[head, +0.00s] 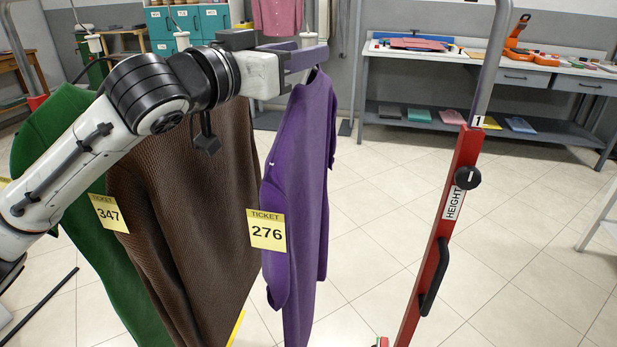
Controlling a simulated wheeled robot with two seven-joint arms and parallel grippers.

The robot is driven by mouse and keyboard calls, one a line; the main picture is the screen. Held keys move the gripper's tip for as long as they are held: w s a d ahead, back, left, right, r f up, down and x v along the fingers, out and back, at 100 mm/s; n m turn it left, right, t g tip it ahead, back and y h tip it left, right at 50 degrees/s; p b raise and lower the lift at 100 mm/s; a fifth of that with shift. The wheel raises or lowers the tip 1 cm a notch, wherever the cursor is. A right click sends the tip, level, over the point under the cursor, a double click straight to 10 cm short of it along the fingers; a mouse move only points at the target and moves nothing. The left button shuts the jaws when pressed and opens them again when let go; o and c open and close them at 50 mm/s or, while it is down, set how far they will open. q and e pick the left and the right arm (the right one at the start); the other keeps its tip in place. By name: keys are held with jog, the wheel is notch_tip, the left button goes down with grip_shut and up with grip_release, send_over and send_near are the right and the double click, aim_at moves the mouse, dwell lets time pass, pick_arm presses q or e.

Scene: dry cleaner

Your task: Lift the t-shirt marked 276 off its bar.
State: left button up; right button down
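The purple t-shirt (306,160) hangs in the middle of the head view, with a yellow ticket (267,230) reading 276. My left gripper (312,57) is at the t-shirt's neck, right at its top edge. The fingers lie around or beside the spot where its hanger comes out; I cannot tell whether they touch it or how far they are closed. The hanger is mostly hidden by the gripper and cloth. The bar is above the picture. My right gripper is not in view.
A brown knitted garment (185,200) with ticket 347 (108,213) and a green garment (105,270) hang close on the left, behind my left arm. A red rack upright (440,230) stands at right. Open tiled floor lies between it and the t-shirt. A workbench (480,65) stands behind.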

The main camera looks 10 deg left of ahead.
aim_at(305, 45)
pick_arm(q)
jog(key=shift+x, duration=1.25)
jog(key=shift+w+d, duration=0.1)
jog(key=shift+w, duration=0.15)
grip_shut()
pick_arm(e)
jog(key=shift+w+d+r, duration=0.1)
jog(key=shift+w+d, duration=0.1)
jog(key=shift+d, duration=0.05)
pick_arm(q)
jog(key=shift+r, duration=0.2)
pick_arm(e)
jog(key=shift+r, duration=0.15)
